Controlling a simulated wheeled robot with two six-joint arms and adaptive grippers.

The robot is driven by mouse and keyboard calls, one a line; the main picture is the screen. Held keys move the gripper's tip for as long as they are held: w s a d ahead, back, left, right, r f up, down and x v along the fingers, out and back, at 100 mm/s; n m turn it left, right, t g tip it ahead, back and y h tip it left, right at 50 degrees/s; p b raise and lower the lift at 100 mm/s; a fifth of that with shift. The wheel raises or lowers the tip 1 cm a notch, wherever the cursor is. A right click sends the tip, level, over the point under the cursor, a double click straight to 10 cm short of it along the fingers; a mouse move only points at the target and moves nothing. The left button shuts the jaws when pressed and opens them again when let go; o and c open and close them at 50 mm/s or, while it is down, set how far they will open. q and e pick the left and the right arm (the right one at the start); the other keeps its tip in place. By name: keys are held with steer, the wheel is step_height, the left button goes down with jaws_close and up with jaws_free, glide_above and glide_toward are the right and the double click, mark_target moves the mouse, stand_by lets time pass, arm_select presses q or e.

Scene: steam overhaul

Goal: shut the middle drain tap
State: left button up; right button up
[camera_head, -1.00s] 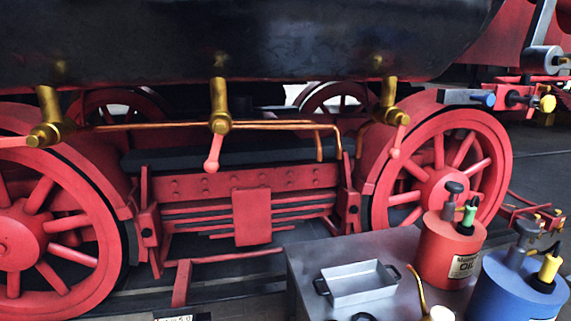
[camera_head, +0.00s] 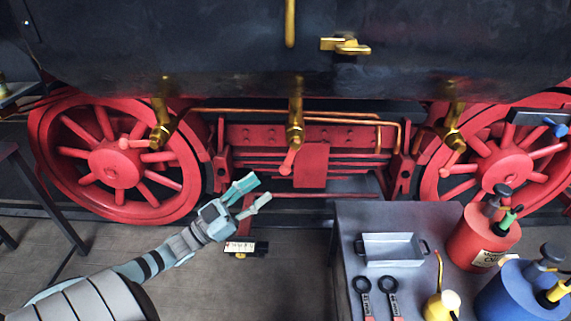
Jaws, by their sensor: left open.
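The middle drain tap (camera_head: 295,125) is a brass tap under the dark boiler. Its red handle (camera_head: 288,162) hangs down, tilted slightly left. My left gripper (camera_head: 258,190) is pale teal and open, with nothing between its fingers. In the picture it is below and left of the red handle, apart from it. The left tap (camera_head: 160,125) has its red handle pointing left. The right tap (camera_head: 453,128) has its handle pointing down. My right gripper is not in view.
A grey bench (camera_head: 349,215) at the lower right carries a metal tray (camera_head: 391,249), two spanners (camera_head: 390,297), a red oil can (camera_head: 478,240) and a blue can (camera_head: 515,292). Red wheels (camera_head: 112,168) flank the taps. The floor left of the bench is mostly clear.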

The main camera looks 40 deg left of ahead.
mark_target(285, 169)
arm_select(q)
steer(key=x, duration=0.9)
steer(key=shift+w+d+b, duration=0.1)
steer(key=shift+w+b, duration=0.1)
steer(key=shift+b, duration=0.15)
jaws_close()
